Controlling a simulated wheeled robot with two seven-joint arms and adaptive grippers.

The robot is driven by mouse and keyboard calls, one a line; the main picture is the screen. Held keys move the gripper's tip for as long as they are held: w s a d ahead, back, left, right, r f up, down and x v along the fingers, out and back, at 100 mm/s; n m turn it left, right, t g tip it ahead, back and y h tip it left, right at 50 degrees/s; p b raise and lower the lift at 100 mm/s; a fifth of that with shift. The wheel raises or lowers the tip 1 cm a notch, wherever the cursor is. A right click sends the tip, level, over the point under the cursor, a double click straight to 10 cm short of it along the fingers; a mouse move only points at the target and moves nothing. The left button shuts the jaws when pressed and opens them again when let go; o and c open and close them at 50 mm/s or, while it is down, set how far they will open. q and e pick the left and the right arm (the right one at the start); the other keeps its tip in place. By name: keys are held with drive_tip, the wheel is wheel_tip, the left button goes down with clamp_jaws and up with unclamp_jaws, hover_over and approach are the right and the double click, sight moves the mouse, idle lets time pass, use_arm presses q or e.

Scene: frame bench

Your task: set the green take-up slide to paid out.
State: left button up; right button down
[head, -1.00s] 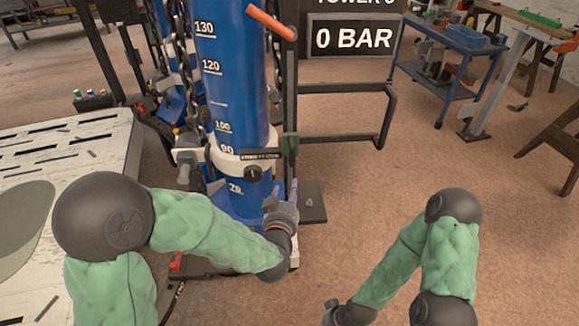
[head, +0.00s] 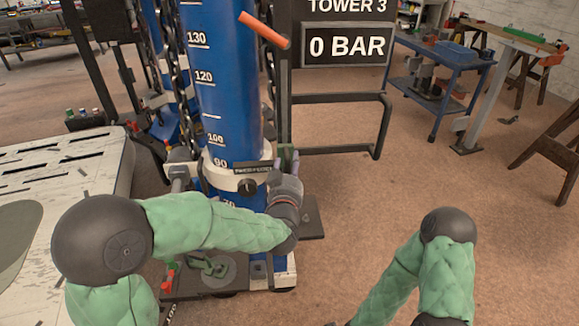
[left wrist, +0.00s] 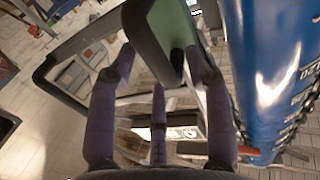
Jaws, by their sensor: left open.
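The green take-up slide (head: 287,156) is a small green piece beside the white collar of the blue cylinder in the head view. In the left wrist view a green, dark-edged part (left wrist: 172,28), which looks like the slide, reaches down between the fingers. My left gripper (head: 287,168) is right at the slide from below, with its fingers apart. In the left wrist view the left gripper (left wrist: 160,66) has its fingertips around the lower end of the green part; I cannot tell whether they touch it. My right gripper is out of view; only its arm shows.
The blue cylinder (head: 222,80) with its number scale stands left of the gripper, with chains close by. A sign reading 0 BAR (head: 345,47) is behind. An orange handle (head: 265,30) juts out above. A slotted white table (head: 105,155) is at left. Open floor lies to the right.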

use_arm(q)
drive_tip(key=shift+w, duration=0.4)
drive_tip(key=shift+c, duration=0.3)
clamp_jaws()
drive_tip(key=shift+r, duration=0.1)
